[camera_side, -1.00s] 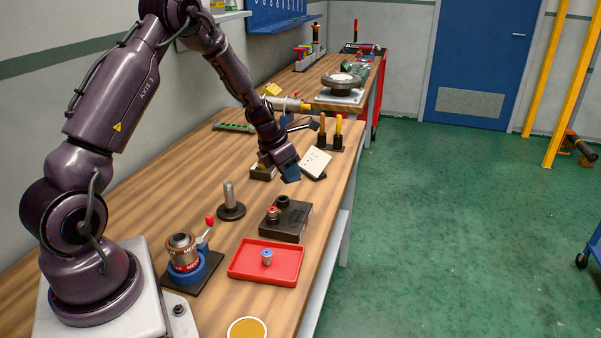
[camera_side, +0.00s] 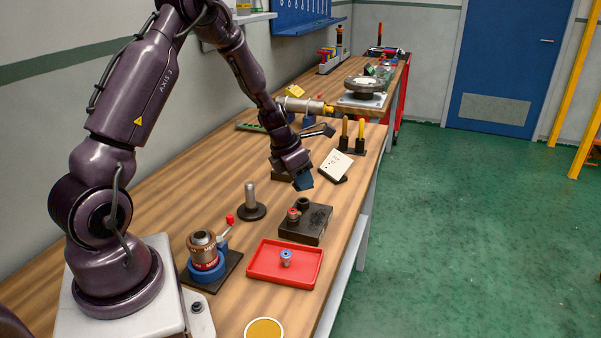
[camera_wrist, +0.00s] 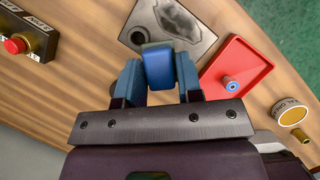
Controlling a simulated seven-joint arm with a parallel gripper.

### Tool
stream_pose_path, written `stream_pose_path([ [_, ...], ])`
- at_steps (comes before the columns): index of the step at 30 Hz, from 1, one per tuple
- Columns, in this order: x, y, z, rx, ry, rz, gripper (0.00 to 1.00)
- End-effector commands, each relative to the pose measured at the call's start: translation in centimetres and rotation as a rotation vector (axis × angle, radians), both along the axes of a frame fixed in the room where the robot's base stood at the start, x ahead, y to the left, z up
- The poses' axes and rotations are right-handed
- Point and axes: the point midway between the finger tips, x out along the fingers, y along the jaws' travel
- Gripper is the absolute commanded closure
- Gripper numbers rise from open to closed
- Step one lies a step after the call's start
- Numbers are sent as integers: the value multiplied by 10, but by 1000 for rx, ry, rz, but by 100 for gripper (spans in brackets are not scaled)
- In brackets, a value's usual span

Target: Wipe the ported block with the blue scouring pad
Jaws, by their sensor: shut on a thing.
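My gripper (camera_side: 296,168) is shut on the blue scouring pad (camera_side: 303,181) and holds it in the air behind the ported block. In the wrist view the pad (camera_wrist: 158,66) sits between the two blue fingers of my gripper (camera_wrist: 158,78). The ported block (camera_side: 316,226) is a dark rectangular block on the bench, with a black ring and a red-and-silver fitting on top. In the wrist view the block (camera_wrist: 198,32) shows a dark smear on its top, and the pad hides part of it. The pad appears apart from the block.
A red tray (camera_side: 305,266) with a small blue-topped cylinder lies in front of the block. A post on a round base (camera_side: 251,205) stands left of it. A vise-like fixture (camera_side: 206,260) is nearer my base. A tilted white-faced panel (camera_side: 336,165) stands behind, near my gripper.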

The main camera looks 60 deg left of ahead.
Motion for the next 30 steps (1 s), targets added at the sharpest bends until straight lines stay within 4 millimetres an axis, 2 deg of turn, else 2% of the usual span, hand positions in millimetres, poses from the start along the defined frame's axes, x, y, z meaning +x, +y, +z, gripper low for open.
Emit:
stream_pose_path([
  [4, 27, 13, -16, -7, 10, -141, 86],
  [8, 49, 18, -21, -7, 9, -373, 86],
  [12, 63, 19, -15, -1, -6, -620, 86],
  [15, 65, 17, -8, 2, -18, -732, 86],
  [22, 63, 13, -13, 0, -21, -787, 86],
  [30, 62, 13, -35, -2, -21, -785, 86],
])
